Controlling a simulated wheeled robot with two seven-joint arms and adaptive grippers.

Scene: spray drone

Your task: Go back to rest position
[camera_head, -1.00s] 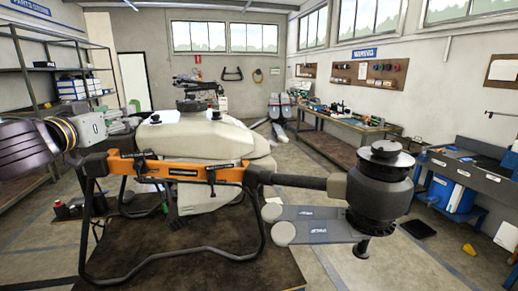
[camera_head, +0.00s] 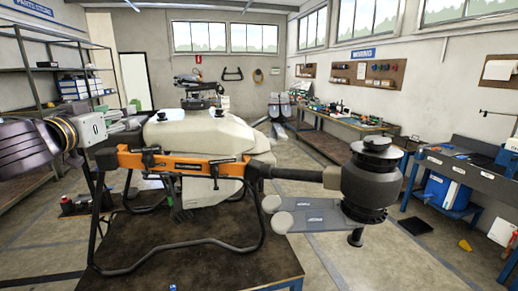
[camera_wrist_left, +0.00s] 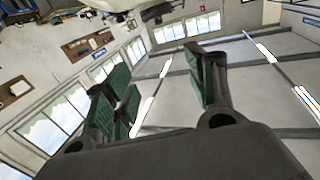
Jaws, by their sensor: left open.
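The spray drone stands on a table (camera_head: 190,268). It has a cream tank (camera_head: 205,135), an orange frame bar (camera_head: 185,166), black tube legs and a dark rotor motor (camera_head: 371,180) on an arm reaching right. My left gripper (camera_head: 138,108) is at the left, beside the tank, and looks empty. Its fingertips are small and hard to make out there. In the left wrist view my left gripper (camera_wrist_left: 157,75) is open, with green pads apart and nothing between them; windows and ceiling lie beyond. My right gripper is not in view.
Metal shelves (camera_head: 30,70) with boxes stand at the left wall. A workbench (camera_head: 345,121) with tools is at the back right, and a blue-legged bench (camera_head: 460,172) at the right. Open floor lies between the drone's table and the benches.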

